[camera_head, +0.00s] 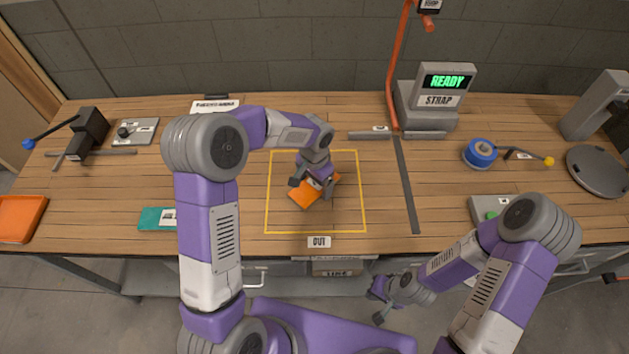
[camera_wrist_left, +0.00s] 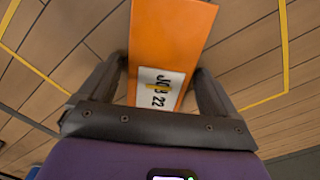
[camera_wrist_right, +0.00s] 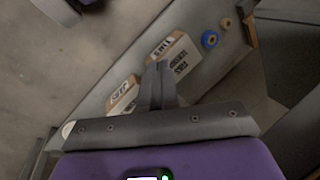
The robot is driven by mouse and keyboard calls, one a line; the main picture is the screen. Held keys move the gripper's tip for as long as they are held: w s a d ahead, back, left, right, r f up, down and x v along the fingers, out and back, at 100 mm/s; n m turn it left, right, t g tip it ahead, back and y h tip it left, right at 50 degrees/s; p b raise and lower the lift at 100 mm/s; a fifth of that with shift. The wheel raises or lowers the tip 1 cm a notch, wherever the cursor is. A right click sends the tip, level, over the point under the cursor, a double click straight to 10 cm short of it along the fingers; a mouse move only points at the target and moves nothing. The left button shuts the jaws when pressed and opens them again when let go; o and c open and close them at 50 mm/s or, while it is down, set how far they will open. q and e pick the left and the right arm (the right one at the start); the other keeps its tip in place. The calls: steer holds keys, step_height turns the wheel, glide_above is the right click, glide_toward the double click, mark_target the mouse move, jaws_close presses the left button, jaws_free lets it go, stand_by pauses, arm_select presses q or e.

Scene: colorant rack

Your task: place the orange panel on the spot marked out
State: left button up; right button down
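The orange panel (camera_head: 304,199) lies inside the yellow outlined square (camera_head: 266,200) on the workbench, turned at an angle to its sides. A sign reading OUT (camera_head: 319,242) sits in front of the square. In the left wrist view the panel (camera_wrist_left: 165,35) carries a white JOB 22 label. My left gripper (camera_head: 314,188) is right over the panel, its fingers on either side of it. Gaps show beside the panel near the finger bases, so the fingers look open. My right gripper (camera_head: 378,302) hangs in front of the bench, with its fingers together and empty in the right wrist view (camera_wrist_right: 158,70).
A teal panel (camera_head: 153,219) lies left of the square, partly behind my left arm. An orange tray (camera_head: 20,218) is at the far left. The strap machine (camera_head: 430,105), blue roll (camera_head: 479,153) and round grey plate (camera_head: 598,170) stand to the right.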

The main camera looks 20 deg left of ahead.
arm_select(q)
steer(key=shift+o, duration=0.4)
steer(key=shift+r, duration=0.1)
steer(key=shift+r, duration=0.25)
step_height(320, 180, up, 12)
steer(key=p, duration=0.2)
steer(key=shift+f, duration=0.15)
